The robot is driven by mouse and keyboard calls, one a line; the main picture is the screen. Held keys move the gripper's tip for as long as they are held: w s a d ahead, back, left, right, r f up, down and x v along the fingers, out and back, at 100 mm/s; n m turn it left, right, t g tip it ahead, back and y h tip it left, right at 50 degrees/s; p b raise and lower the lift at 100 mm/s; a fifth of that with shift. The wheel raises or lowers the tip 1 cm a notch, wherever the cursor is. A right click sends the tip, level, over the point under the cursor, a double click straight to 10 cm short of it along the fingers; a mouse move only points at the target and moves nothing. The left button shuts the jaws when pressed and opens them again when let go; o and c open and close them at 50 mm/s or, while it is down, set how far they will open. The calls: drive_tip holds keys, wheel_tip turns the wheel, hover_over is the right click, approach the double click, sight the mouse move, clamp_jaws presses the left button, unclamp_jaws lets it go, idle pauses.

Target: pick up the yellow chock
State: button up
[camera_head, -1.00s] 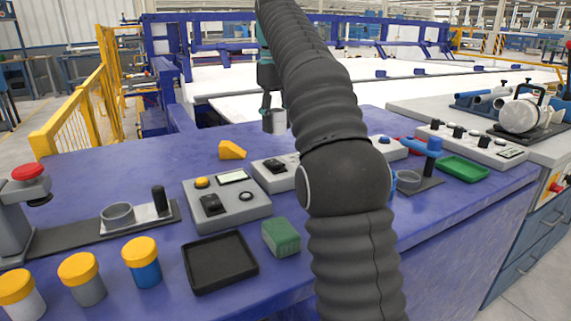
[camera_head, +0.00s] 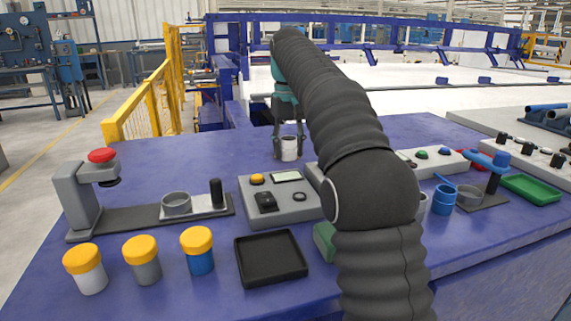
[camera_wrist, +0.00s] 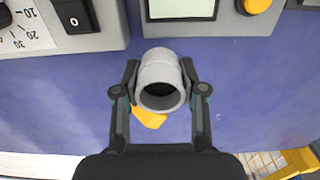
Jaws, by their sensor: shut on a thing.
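My gripper (camera_head: 288,140) is shut on a short grey pipe piece (camera_head: 289,153), held behind the grey control box. In the wrist view the fingers (camera_wrist: 161,95) clasp this grey pipe piece (camera_wrist: 158,72) from both sides, its open end facing the camera. The yellow chock (camera_wrist: 150,118) shows in the wrist view just below the pipe piece, partly covered by it. I cannot tell whether they touch. In the head view the chock is hidden behind the gripper and pipe piece.
The grey control box (camera_head: 278,200) stands in front of the gripper. A black tray (camera_head: 270,258), several yellow-capped jars (camera_head: 198,250) and a red-button press (camera_head: 85,190) stand nearer. The blue table (camera_head: 180,160) is clear left of the gripper.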

drive_tip(key=shift+a+f, duration=0.4)
drive_tip(key=shift+f, duration=0.05)
drive_tip(key=shift+f+b, duration=0.7)
drive_tip(key=shift+f, duration=1.15)
drive_tip(key=o, duration=1)
drive_tip(key=shift+f, duration=0.1)
